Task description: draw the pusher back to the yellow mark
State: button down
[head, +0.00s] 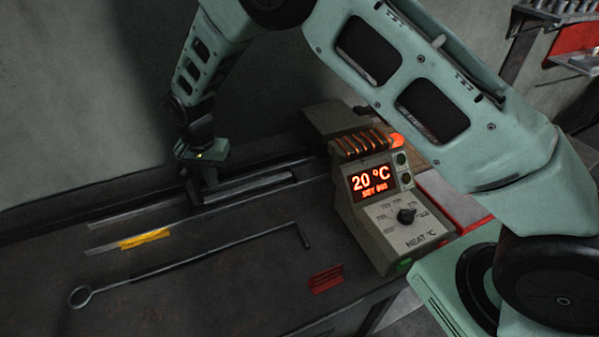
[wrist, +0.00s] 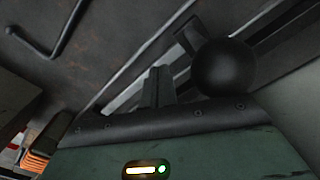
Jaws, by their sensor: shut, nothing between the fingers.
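My gripper (head: 208,183) is lowered over the rail at the back of the bench. In the wrist view its fingers (wrist: 157,85) are together and empty. A black ball knob (wrist: 226,68) with a short dark stem, apparently the pusher's handle, is just right of the fingers there, not between them. I cannot tell whether they touch. In the head view my gripper hides most of the pusher. The yellow mark (head: 145,239) lies on the bench in front of the rail, to the left of my gripper.
A heater box (head: 385,215) with an orange coil and a lit "20 °C" display stands right of the rail. A long hooked rod with a ring end (head: 190,264) lies in front. A red plate (head: 326,279) lies near the front edge. The bench's left part is mostly clear.

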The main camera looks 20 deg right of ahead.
jog(key=a+f+b, duration=0.1)
jog(key=a+b, duration=0.1)
jog(key=a, duration=1.2)
notch_tip(320, 180, up, 14)
jog(key=d+p, duration=0.2)
jog(key=p, duration=0.6)
jog(key=shift+d+f, duration=0.15)
jog(key=shift+d, duration=0.1)
dwell(0.6)
